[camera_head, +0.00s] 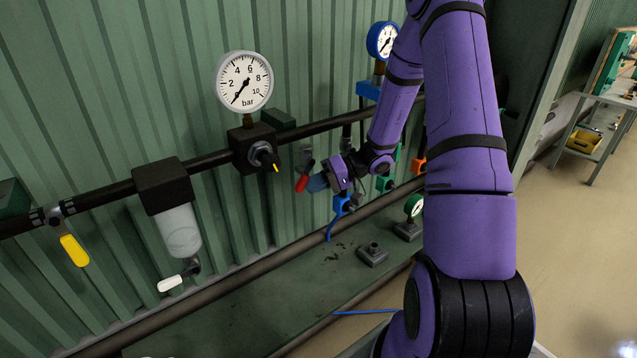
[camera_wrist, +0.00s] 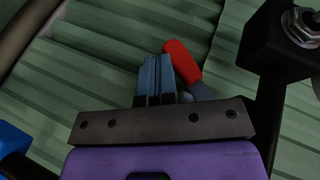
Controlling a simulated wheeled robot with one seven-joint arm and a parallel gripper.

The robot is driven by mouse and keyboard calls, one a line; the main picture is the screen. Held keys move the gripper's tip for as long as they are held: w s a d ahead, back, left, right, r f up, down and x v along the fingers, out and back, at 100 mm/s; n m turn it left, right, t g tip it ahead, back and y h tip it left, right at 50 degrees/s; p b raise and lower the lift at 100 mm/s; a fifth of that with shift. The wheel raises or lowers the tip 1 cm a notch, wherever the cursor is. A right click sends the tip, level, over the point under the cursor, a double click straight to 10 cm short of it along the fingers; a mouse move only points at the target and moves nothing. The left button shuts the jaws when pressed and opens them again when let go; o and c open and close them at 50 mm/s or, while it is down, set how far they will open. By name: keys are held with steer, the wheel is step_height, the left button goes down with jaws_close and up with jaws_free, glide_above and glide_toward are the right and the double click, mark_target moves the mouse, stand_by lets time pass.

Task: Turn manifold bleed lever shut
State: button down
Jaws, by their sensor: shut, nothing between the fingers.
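A lever with a red grip (camera_head: 301,183) and a grey stem hangs below the black pipe, right of the large gauge. In the wrist view the red grip (camera_wrist: 183,62) lies just right of my fingertips, with its grey stem running down to the right behind my gripper. My gripper (camera_head: 314,184) reaches in from the right, its blue-grey fingers beside the red grip. In the wrist view my gripper (camera_wrist: 157,60) has its two fingers closed together with nothing between them. I cannot tell whether they touch the lever.
A pressure gauge (camera_head: 244,81) sits on a black regulator (camera_head: 255,148). A yellow lever (camera_head: 74,250) and a filter bowl (camera_head: 180,232) with a white lever (camera_head: 171,284) are at left. A blue fitting (camera_head: 341,204) is just below my gripper. Green corrugated wall stands close behind.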

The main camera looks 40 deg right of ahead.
steer(key=a+m+y, duration=0.1)
steer(key=y, duration=0.1)
steer(key=a+t+y, duration=0.1)
steer(key=y, duration=0.2)
steer(key=shift+a+r+m, duration=0.4)
steer(key=shift+a+r+m+t+y, duration=0.5)
steer(key=shift+m+t+y, duration=0.25)
steer(key=shift+y, duration=0.25)
steer(key=shift+a+r+m+t+y, duration=0.45)
steer(key=shift+m+t+y, duration=0.25)
steer(key=shift+y, duration=0.3)
steer(key=shift+t, duration=0.35)
